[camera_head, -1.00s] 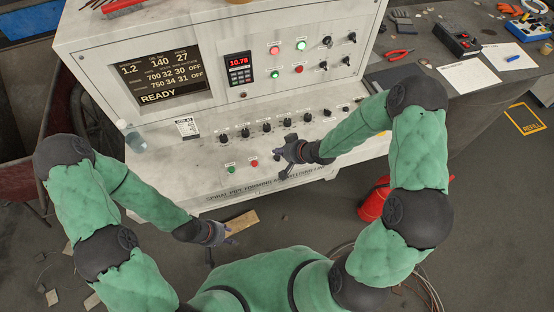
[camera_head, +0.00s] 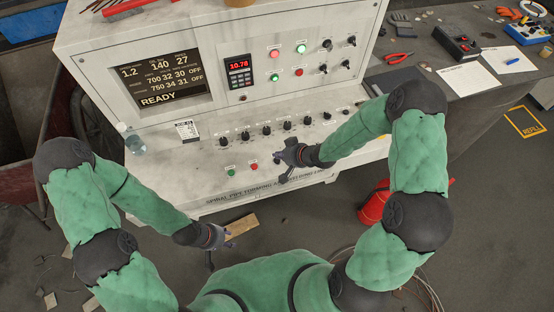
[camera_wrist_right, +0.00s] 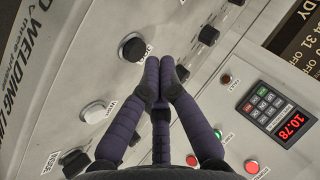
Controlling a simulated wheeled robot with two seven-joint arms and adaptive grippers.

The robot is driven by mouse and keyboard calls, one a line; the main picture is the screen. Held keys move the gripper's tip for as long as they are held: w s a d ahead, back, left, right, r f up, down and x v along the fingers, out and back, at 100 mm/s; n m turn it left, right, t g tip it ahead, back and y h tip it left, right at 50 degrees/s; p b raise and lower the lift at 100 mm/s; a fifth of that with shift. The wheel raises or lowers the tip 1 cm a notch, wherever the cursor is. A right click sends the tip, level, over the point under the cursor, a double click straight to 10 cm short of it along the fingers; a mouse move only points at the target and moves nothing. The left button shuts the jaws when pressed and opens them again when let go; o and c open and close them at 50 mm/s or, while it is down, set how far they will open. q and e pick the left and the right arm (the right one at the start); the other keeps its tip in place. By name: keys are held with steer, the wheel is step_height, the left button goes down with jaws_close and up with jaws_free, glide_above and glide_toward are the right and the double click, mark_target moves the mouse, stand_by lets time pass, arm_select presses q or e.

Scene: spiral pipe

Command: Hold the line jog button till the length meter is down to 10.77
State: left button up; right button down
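The length meter (camera_head: 239,70) is a black keypad unit with red digits on the console's upright face. It reads 10.78, and it also shows in the right wrist view (camera_wrist_right: 278,116). A green button (camera_head: 231,171) and a red button (camera_head: 254,164) sit on the sloped lower panel; their labels are too small to read. My right gripper (camera_head: 280,161) is over that panel, just right of the red button. In the right wrist view its fingers (camera_wrist_right: 161,70) are together and empty, beside a black knob (camera_wrist_right: 132,47); contact cannot be told. My left gripper (camera_head: 222,243) hangs low in front of the console.
A row of black knobs (camera_head: 266,130) crosses the sloped panel. More buttons and switches sit right of the meter. The screen (camera_head: 160,76) shows READY. A bottle (camera_head: 134,141) stands at the panel's left. A workbench (camera_head: 425,45) with pliers and papers is at right.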

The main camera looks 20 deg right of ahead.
mark_target(279, 160)
steer(key=shift+f, duration=0.1)
stand_by(0.4)
steer(key=shift+f, duration=0.35)
steer(key=shift+f+b, duration=0.35)
steer(key=shift+b, duration=0.05)
stand_by(0.6)
steer(key=shift+r, duration=0.15)
stand_by(0.4)
steer(key=shift+r+p, duration=0.7)
steer(key=shift+p, duration=0.1)
step_height(279, 160, up, 5)
steer(key=p, duration=0.4)
steer(key=shift+p, duration=0.35)
